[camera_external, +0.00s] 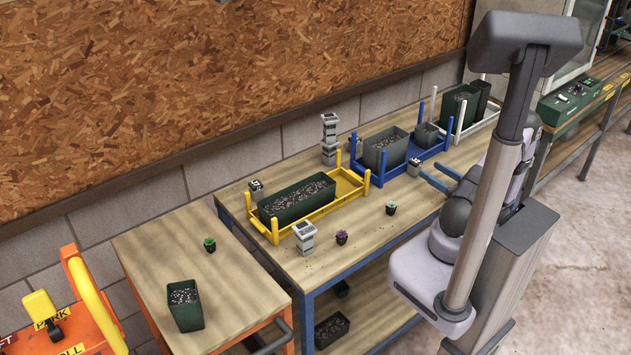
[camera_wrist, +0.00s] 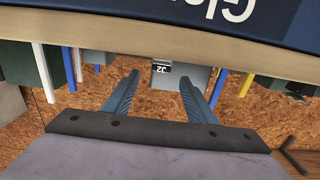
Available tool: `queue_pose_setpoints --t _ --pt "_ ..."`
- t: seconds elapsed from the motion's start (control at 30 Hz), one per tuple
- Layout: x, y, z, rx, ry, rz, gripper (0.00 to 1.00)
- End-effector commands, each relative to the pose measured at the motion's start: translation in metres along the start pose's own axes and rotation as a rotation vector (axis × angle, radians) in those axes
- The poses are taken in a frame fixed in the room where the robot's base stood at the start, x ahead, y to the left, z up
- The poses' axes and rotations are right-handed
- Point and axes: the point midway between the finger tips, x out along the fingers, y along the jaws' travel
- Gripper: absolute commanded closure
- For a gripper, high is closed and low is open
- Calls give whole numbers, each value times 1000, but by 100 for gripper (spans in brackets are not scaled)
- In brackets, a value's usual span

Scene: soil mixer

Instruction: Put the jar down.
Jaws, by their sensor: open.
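The jar I take as the task's, a small grey block-shaped jar with a dark label (camera_external: 414,168), stands upright on the workbench (camera_external: 375,232) in front of the blue tray. In the upside-down wrist view, a grey jar labelled "J2" (camera_wrist: 180,76) shows between and beyond my fingers. My gripper (camera_external: 430,169) has two blue fingers, spread open and empty, pointing at the jar from the right. In the wrist view the fingers (camera_wrist: 159,77) are apart, with the jar past their tips. I see no contact.
A blue tray (camera_external: 366,168) with grey pots is behind the jar. A yellow tray (camera_external: 335,205) with a green planter and a white tray (camera_external: 466,130) flank it. Other small grey jars, some stacked (camera_external: 329,135), and small plants (camera_external: 390,208) stand on the bench. Its front middle is mostly clear.

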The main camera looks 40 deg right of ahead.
Motion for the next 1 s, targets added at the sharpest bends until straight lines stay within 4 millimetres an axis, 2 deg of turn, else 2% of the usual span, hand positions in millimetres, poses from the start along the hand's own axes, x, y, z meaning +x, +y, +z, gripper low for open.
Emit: queue_pose_setpoints --t 0.1,0.27,0.53,0.83,1.0 --pt "-14 2 -4 2 0 5 48" --pt "-16 1 -1 0 0 0 48" --pt "2 0 -2 1 1 -2 48" --pt "10 0 -1 0 0 -1 48" --pt "28 -3 -2 2 0 -4 48"
